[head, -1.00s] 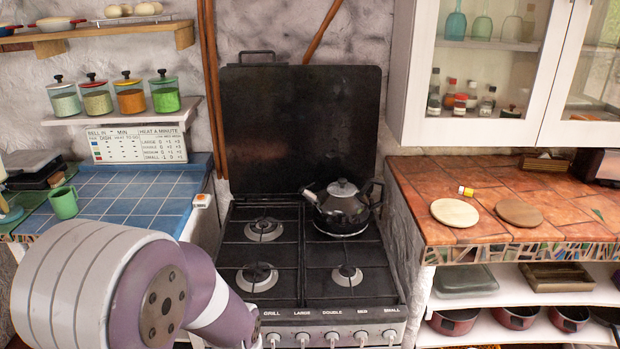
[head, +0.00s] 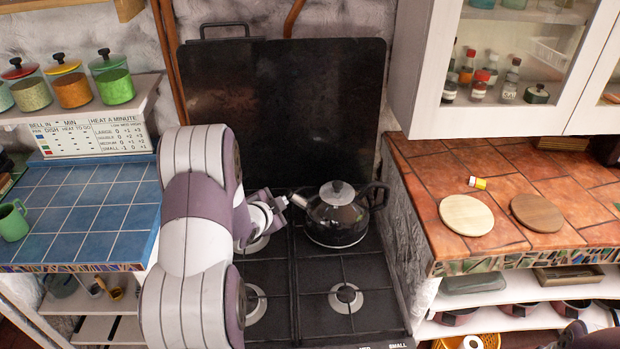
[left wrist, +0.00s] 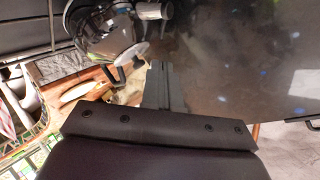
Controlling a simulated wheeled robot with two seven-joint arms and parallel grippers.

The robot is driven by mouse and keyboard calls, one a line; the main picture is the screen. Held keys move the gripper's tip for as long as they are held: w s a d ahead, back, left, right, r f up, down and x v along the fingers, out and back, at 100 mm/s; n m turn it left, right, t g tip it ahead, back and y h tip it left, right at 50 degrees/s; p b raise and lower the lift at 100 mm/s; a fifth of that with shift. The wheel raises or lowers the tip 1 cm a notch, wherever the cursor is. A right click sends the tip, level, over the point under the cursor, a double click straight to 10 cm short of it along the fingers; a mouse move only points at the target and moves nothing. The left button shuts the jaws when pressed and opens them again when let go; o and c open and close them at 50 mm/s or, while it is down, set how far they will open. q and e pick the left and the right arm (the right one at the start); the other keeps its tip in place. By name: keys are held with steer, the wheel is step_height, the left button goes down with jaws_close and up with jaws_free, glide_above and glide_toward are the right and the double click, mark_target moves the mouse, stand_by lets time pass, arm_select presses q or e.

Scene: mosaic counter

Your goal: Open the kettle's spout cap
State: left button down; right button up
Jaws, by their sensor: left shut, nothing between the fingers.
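The black kettle (head: 338,225) with a grey lid (head: 337,191) stands on the back right burner of the stove. Its handle is on the right and its pale spout end (head: 300,201) points left. My left gripper (head: 282,202) is beside the spout tip, very close to it; I cannot tell if they touch. The spout cap is too small to make out clearly. In the left wrist view the fingers (left wrist: 158,88) are together and empty, and the kettle (left wrist: 105,35) shows at the upper left. My right gripper is not in view.
The raised black stove cover (head: 285,100) stands behind the kettle. A blue-tiled counter (head: 95,200) is on the left. A terracotta counter (head: 430,175) with two round boards (head: 466,215) is on the right, under a white cabinet (head: 425,75). The front right burner (head: 345,298) is empty.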

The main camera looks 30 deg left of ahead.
arm_select(q)
steer(key=s+r, duration=0.1)
steer(key=p, duration=0.4)
glide_toward(302, 188)
steer(key=x, duration=0.5)
steer(key=shift+w+d, duration=0.1)
steer(key=shift+w, duration=0.15)
steer(key=shift+w+f, duration=0.45)
steer(key=shift+w, duration=0.1)
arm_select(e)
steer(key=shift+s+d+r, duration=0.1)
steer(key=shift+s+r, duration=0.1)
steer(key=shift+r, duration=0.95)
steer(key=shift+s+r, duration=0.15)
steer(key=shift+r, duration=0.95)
arm_select(q)
steer(key=d+f+m+y+b, duration=0.1)
steer(key=b, duration=0.5)
steer(key=w+f+m+g+y+b, duration=0.1)
steer(key=b, duration=0.5)
steer(key=shift+d+f+m+g+y, duration=0.3)
steer(key=shift+d+m, duration=0.1)
steer(key=shift+r, duration=0.1)
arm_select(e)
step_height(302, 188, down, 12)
arm_select(q)
steer(key=shift+s+a, duration=0.1)
steer(key=shift+a, duration=0.05)
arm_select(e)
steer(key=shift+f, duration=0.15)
